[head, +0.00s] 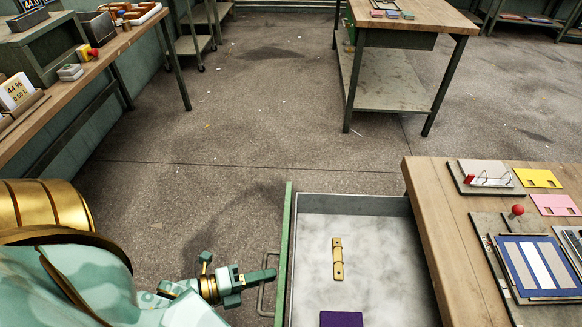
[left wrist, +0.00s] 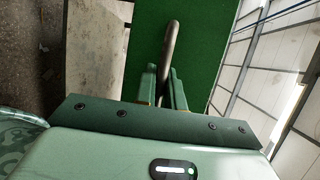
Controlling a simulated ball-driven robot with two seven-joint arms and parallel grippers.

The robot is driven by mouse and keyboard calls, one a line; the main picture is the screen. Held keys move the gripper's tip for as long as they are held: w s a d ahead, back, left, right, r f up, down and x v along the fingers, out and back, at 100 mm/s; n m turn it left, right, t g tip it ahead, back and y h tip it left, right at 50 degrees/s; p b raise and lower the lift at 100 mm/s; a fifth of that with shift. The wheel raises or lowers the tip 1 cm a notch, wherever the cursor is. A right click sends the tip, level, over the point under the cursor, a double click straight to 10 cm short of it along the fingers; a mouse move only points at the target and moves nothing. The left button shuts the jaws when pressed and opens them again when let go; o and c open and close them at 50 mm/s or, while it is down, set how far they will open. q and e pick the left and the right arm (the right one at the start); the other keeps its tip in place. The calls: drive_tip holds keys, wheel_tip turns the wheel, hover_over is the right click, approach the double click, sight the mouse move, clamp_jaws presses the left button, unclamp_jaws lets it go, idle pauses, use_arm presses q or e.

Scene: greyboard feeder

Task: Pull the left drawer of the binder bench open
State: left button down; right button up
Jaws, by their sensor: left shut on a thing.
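The left drawer (head: 369,207) of the binder bench stands pulled out, with its pale inside showing in the head view. Its green front panel (head: 285,240) faces my left arm and also fills the middle of the left wrist view (left wrist: 210,45). A bent metal handle (head: 262,298) sticks out from that panel. My left gripper (head: 268,275) is at the handle, and in the left wrist view its fingers (left wrist: 164,88) are shut around the handle bar (left wrist: 168,45). A brass-coloured strip (head: 337,258) and a purple block (head: 341,319) lie in the drawer. My right gripper is out of view.
The bench top (head: 430,190) at right holds boards, coloured cards and a red-knobbed tool (head: 518,210). A side table (head: 400,14) stands at the back, and a long workbench (head: 90,70) at left. The floor between them is open.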

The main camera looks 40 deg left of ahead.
use_arm(q)
drive_tip(key=shift+s+a, duration=0.6)
drive_tip(key=shift+a, duration=0.15)
drive_tip(key=shift+s+a, duration=0.55)
drive_tip(key=shift+a, duration=0.2)
drive_tip(key=c, duration=1.8)
unclamp_jaws()
drive_tip(key=shift+o, duration=0.2)
drive_tip(key=p+v, duration=0.2)
drive_tip(key=v, duration=1.4)
drive_tip(key=shift+p, duration=0.4)
drive_tip(key=shift+a, duration=0.1)
